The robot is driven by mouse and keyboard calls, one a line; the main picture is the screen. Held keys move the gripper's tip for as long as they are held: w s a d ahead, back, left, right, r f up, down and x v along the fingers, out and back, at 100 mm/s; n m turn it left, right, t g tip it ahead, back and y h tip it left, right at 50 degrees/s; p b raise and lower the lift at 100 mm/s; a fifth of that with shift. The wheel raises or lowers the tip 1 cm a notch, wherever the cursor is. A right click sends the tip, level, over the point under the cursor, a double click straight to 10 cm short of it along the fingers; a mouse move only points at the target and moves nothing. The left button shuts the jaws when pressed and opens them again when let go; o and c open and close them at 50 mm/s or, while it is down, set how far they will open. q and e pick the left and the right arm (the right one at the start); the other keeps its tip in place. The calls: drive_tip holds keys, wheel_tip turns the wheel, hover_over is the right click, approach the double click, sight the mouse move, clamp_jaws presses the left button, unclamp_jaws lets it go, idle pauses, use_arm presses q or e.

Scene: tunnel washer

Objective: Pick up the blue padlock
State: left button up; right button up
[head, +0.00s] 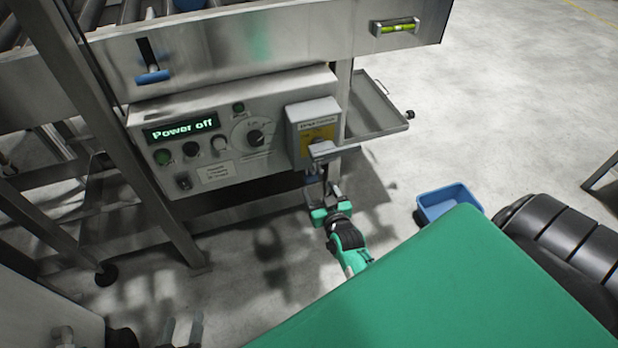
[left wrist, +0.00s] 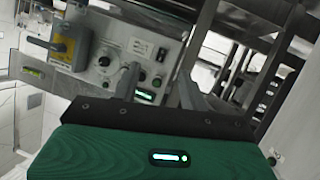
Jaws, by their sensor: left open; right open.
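I cannot clearly make out the blue padlock. A small bluish patch (head: 312,179) shows under the yellow-and-grey switch box (head: 316,133), beside my right fingertips, but it is too small to identify. My right gripper (head: 325,186) is open just below that box and its grey handle; whether it touches anything is unclear. My left gripper (head: 183,330) is open at the bottom edge of the head view. In the left wrist view its two fingers (left wrist: 157,85) stand apart and empty before the control panel (left wrist: 120,57). The switch box (left wrist: 70,45) also shows there, upper left.
The control panel (head: 225,140) reads "Power off". A tray shelf (head: 378,108) juts out right of the switch box. A blue bin (head: 432,205) stands on the floor, partly behind my green body. Steel frame legs (head: 140,180) stand at left. Open floor lies at upper right.

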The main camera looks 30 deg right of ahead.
sight(312, 176)
drive_tip(key=shift+x, duration=1.2)
drive_tip(key=b+x, duration=0.1)
drive_tip(key=x, duration=0.2)
drive_tip(key=shift+w+f+b, duration=0.1)
drive_tip(key=shift+w+b, duration=0.2)
drive_tip(key=shift+w, duration=0.05)
drive_tip(key=shift+w+d, duration=0.15)
drive_tip(key=shift+w, duration=0.1)
use_arm(q)
drive_tip(key=r+t, duration=0.1)
drive_tip(key=w+r+t, duration=0.1)
drive_tip(key=r, duration=0.1)
drive_tip(key=w+r+t+h, duration=0.1)
drive_tip(key=shift+w+d+r+t, duration=0.15)
drive_tip(key=shift+w+r+t, duration=0.1)
drive_tip(key=shift+t, duration=0.15)
use_arm(e)
drive_tip(key=c, duration=1.1)
drive_tip(key=shift+r, duration=0.2)
